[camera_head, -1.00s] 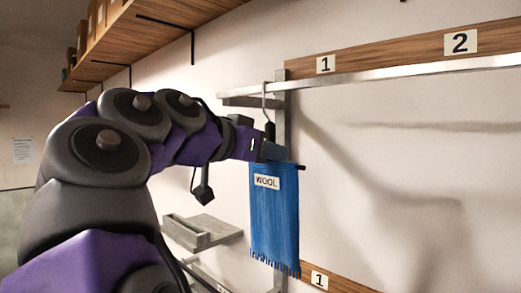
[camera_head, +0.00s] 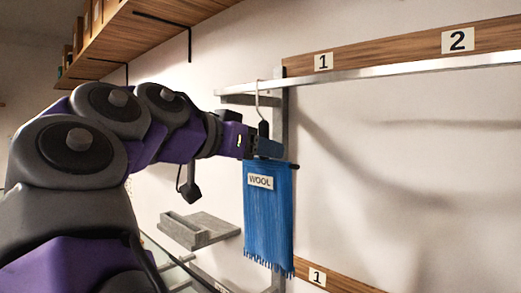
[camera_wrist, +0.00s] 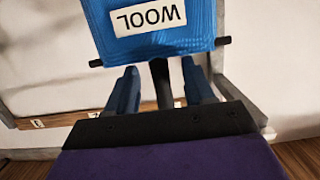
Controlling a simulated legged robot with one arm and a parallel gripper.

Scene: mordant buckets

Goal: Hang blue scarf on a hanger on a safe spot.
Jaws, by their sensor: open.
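The blue scarf (camera_head: 268,222) with a white WOOL label hangs straight down from a hanger (camera_head: 262,107) with a thin pale hook and a black stem. The hook's top is at the metal rail (camera_head: 380,73), near its left end, and appears to be over it. My gripper (camera_head: 267,147) is at the stem, just above the scarf. In the wrist view, my gripper's blue fingers (camera_wrist: 158,78) stand apart on both sides of the black stem, with gaps. The scarf (camera_wrist: 195,38) and its dark bar lie just beyond the fingertips.
A wooden board with number labels 1 (camera_head: 323,62) and 2 (camera_head: 458,41) runs above the rail. A lower board (camera_head: 345,283) also bears a 1. A small grey shelf (camera_head: 200,229) sits left of the scarf. A wooden shelf (camera_head: 150,32) hangs at upper left. The rail is empty to the right.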

